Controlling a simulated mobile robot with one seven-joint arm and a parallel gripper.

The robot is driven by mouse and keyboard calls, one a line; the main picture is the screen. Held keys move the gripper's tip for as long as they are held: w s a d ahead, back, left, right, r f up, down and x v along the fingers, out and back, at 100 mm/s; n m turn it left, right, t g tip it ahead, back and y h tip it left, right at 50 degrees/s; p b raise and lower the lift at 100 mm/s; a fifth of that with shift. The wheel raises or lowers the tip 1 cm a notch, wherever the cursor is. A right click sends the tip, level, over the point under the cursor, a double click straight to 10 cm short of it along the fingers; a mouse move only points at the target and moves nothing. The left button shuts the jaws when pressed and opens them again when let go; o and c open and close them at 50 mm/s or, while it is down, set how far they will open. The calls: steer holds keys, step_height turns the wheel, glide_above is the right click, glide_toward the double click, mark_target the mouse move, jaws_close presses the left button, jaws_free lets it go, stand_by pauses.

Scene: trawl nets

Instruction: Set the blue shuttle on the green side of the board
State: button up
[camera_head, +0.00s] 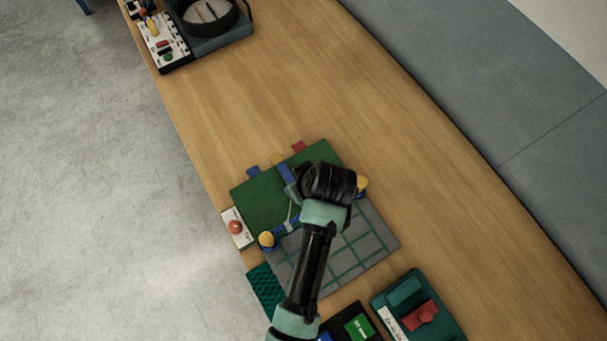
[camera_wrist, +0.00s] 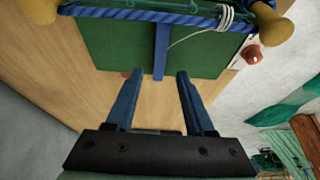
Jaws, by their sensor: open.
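The board's green side (camera_head: 262,203) lies flat on the bench, and it also shows in the wrist view (camera_wrist: 110,45). The blue shuttle (camera_wrist: 161,50) is a narrow strip seen over the green side, its near end reaching the board's edge. A thin pale cord runs from it towards a wound coil. My gripper (camera_wrist: 154,74) is open, its two blue fingers apart on either side of the shuttle's near end. I cannot tell whether the shuttle touches the board. In the head view my wrist hides most of this spot.
A blue rope (camera_wrist: 140,14) crosses the board between two yellow posts (camera_head: 267,240). A grey gridded half (camera_head: 350,245) adjoins the green. A red button (camera_head: 235,227) sits at left; a green tray (camera_head: 435,310) stands lower right.

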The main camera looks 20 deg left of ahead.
steer(key=w+d+r+m+t, duration=0.2)
steer(key=w+r+t, duration=0.3)
steer(key=r, duration=0.9)
steer(key=w+d+r+m+t+h, duration=0.15)
steer(key=w+r+t, duration=0.35)
steer(key=r, duration=0.8)
steer(key=w+d+r+m+t, duration=0.2)
steer(key=w+d+r+t, duration=0.3)
steer(key=r, duration=0.9)
steer(key=s+d+r+m+t+h, duration=0.1)
steer(key=s+r+t, duration=0.3)
steer(key=r, duration=1)
steer(key=s+r+m+t+h, duration=0.1)
steer(key=s+r+m+t, duration=0.3)
steer(key=s+r, duration=0.5)
step_height(320, 180, up, 6)
steer(key=shift+d+f+t, duration=0.15)
steer(key=shift+d+t, duration=0.2)
steer(key=shift+t, duration=0.45)
step_height(320, 180, down, 4)
steer(key=b, duration=0.3)
steer(key=shift+w+b, duration=0.1)
steer(key=shift+b, duration=0.25)
